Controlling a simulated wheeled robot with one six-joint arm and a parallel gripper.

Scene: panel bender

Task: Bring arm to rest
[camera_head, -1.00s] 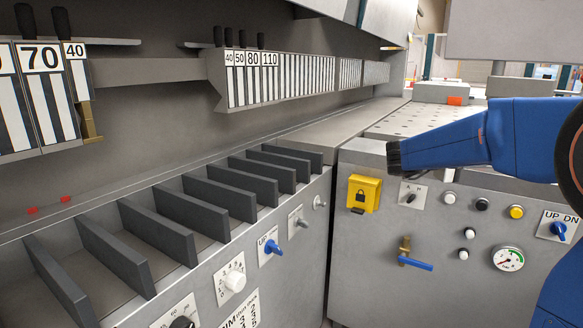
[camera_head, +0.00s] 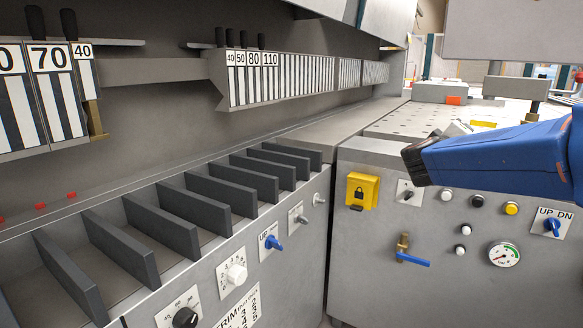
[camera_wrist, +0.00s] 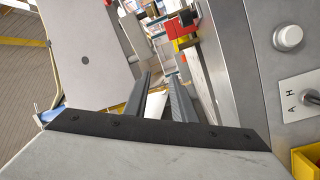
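My blue arm (camera_head: 500,160) reaches in from the right in the head view, in front of the right-hand control panel. Its dark end is just right of the yellow padlock box. My gripper (camera_wrist: 160,80) shows in the wrist view as two dark grey fingers with a gap between them. It looks open, and I see nothing held. The fingers do not show clearly in the head view.
The panel (camera_head: 370,230) carries a yellow padlock box (camera_head: 362,190), an A/H switch (camera_head: 408,194), a blue-handled valve (camera_head: 412,258) and a gauge (camera_head: 504,254). Dark dividers (camera_head: 160,225) line the bench at left. The wrist view shows the A/H switch (camera_wrist: 309,98) close at right.

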